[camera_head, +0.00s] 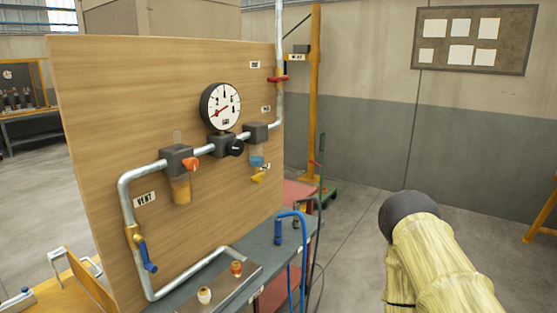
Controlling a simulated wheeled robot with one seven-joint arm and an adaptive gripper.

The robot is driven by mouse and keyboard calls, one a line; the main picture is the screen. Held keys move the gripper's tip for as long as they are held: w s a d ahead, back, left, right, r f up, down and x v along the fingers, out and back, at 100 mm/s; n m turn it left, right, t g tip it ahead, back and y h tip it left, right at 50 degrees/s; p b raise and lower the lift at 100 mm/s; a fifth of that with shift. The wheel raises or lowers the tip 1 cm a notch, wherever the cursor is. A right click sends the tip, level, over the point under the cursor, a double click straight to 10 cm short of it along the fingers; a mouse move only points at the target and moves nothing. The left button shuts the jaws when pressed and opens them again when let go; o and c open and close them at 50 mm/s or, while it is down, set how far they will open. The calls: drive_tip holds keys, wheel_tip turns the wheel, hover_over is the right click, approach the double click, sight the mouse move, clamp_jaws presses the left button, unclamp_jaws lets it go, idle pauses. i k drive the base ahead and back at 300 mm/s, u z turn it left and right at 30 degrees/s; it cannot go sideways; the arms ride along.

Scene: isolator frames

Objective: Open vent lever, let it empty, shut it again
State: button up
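The vent lever (148,255) is a blue handle on a brass valve in the left vertical pipe, below the VENT label (145,199). It hangs downward, close to the line of the pipe and slightly tilted. The pressure gauge (220,106) above has a white face with a red needle reaching toward the lower left; its reading is too small to tell. An amber bowl (181,189) hangs under the left pipe unit. My arm, in a cream sleeve with a dark rounded joint, is at the lower right, well apart from the panel. My gripper is not in view.
The pipes run across an upright wooden panel (95,110). A grey bench (262,245) carries blue hoses (303,255). Floor between bench and arm is clear.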

sight(148, 266)
drive_tip(key=u, duration=0.1)
drive_tip(key=k, duration=0.55)
drive_tip(key=u, duration=0.6)
